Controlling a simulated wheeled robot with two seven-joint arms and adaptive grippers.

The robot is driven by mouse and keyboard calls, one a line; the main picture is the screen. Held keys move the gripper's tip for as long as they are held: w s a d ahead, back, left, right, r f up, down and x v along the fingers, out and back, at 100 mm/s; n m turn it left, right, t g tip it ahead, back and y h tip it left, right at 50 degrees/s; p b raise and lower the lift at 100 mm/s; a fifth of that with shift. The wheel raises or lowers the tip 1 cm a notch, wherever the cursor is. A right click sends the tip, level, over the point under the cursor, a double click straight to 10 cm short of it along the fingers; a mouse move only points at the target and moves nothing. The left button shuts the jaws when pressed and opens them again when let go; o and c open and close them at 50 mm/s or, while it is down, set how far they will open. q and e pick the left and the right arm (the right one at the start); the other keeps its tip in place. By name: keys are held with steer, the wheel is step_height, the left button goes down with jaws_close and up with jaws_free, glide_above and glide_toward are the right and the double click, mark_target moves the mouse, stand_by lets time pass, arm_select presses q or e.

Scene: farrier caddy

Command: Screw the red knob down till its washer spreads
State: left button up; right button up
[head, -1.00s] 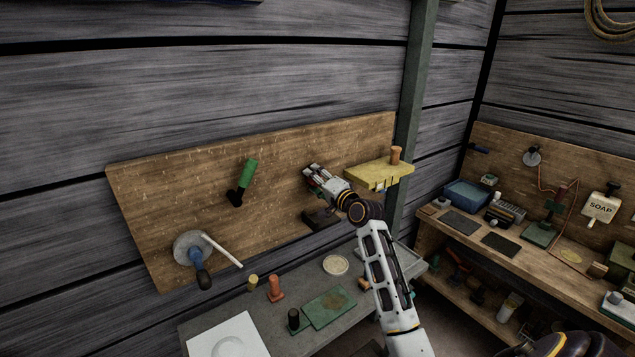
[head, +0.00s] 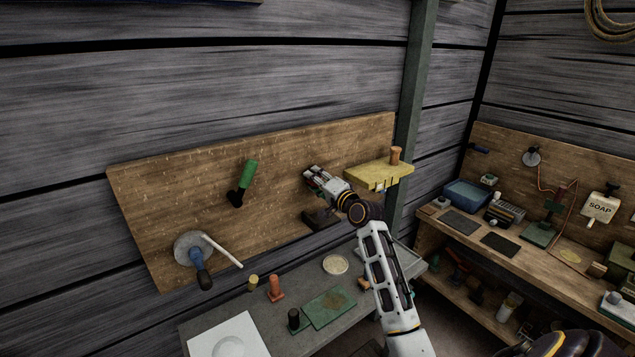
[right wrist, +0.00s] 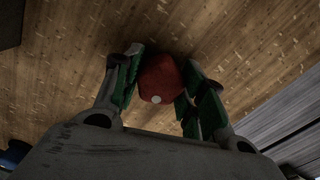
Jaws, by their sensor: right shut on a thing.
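The red knob (right wrist: 160,75) shows in the right wrist view between the green-padded fingers of my right gripper (right wrist: 160,88). A small pale dot sits on the knob's near edge. The gripper is shut on the knob, in front of the wooden board. In the head view my right gripper (head: 313,177) reaches the right half of the board and hides the knob. The washer is hidden in both views. My left gripper is not in view.
The wooden board (head: 285,165) also carries a green handle (head: 248,172) and a round disc with a white bar (head: 222,250). A yellow shelf (head: 375,174) with an orange peg is close right of my gripper. A dark bracket (head: 322,219) is just below it. A grey bench (head: 265,312) stands lower.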

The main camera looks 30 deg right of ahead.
steer(key=shift+c, duration=0.7)
steer(key=shift+m+p, duration=0.5)
steer(key=shift+p, duration=0.15)
steer(key=m+p, duration=0.3)
steer(key=shift+m+p, duration=0.6)
steer(key=shift+p, duration=0.05)
steer(key=shift+m, duration=2.4)
